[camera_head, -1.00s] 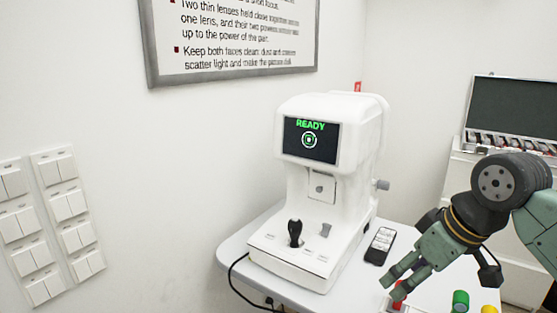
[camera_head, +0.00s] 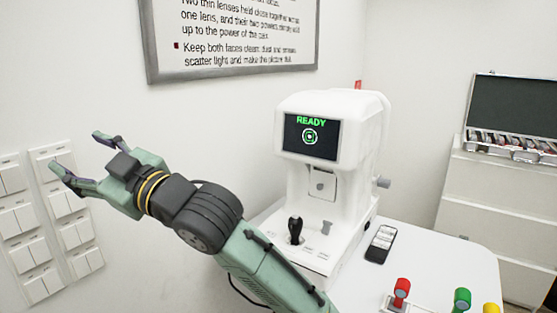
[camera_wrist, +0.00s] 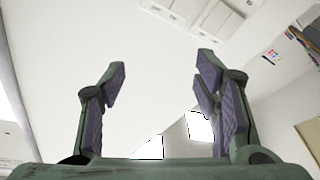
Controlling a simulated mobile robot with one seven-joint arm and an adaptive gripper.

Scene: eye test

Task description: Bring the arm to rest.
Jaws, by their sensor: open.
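My gripper (camera_head: 82,158) is open and empty in the head view, at the left, in front of the white wall switches. Its fingers are spread and point left; I cannot tell whether they touch a switch. My green and black arm reaches from the bottom middle up to the left. In the wrist view, the two fingers (camera_wrist: 160,88) stand wide apart with purple inner pads and nothing between them but pale wall surface.
The white eye-test machine (camera_head: 352,125) shows READY on its screen and stands on a white table (camera_head: 450,262). A remote (camera_head: 381,244) and red (camera_head: 402,289), green (camera_head: 462,298) and yellow (camera_head: 491,309) knobs lie right of it. Wall switches (camera_head: 22,220) are at left.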

